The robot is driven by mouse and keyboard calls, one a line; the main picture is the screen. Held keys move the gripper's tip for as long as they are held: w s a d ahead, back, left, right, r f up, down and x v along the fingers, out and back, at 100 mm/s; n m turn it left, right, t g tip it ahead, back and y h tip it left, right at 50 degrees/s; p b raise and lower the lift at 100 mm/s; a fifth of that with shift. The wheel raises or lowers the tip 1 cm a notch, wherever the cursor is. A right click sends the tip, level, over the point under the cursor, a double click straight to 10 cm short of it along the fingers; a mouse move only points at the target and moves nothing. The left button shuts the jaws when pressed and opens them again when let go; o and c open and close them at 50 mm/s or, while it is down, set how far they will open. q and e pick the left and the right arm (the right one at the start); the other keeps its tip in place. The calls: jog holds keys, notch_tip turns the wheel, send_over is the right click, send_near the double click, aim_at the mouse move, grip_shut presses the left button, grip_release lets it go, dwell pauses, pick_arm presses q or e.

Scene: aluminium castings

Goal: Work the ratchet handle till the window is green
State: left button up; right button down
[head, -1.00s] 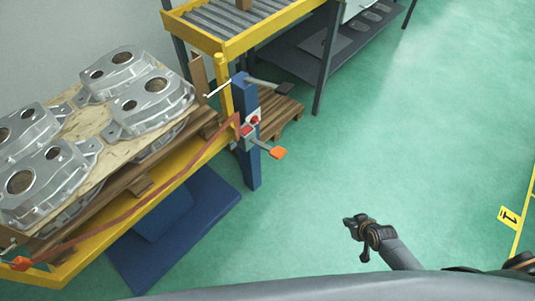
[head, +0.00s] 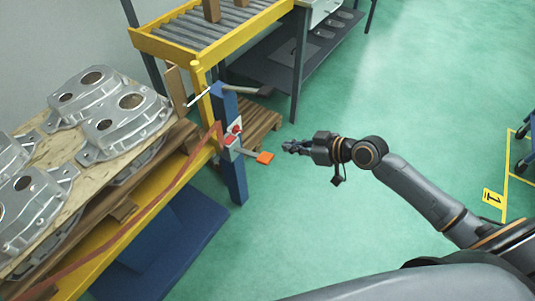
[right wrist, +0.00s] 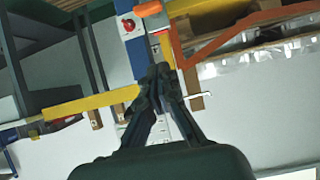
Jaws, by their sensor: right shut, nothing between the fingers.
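The ratchet handle (head: 265,158) has an orange grip and sticks out to the right from a blue post (head: 232,170). In the right wrist view the orange grip (right wrist: 148,9) is at the top edge. A pale plate on the post carries red parts (head: 236,129); one shows as a red round part in the right wrist view (right wrist: 128,25). I see no green there, and cannot tell which part is the window. My right gripper (head: 287,147) is shut and empty, a little right of the orange grip and apart from it. My left gripper is out of view.
A reddish strap (head: 150,213) runs from the post along the yellow frame. Aluminium castings (head: 125,125) lie on a board on a wooden pallet at left. A yellow roller conveyor (head: 215,42) stands behind. The green floor (head: 330,230) is clear around my right arm.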

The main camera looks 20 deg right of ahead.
jog(key=shift+w+a, duration=0.1)
send_over(269, 158)
jog(key=f, duration=0.4)
jog(key=shift+w+a+f+p, duration=0.25)
jog(key=shift+f+p, duration=0.05)
notch_tip(269, 158, down, 3)
jog(key=shift+s+d+f, duration=0.1)
jog(key=shift+f, duration=0.1)
jog(key=shift+s+d+f, duration=0.1)
jog(key=shift+s+f, duration=0.05)
jog(key=shift+f, duration=0.3)
jog(key=shift+f+b, duration=0.2)
jog(key=shift+b, duration=0.15)
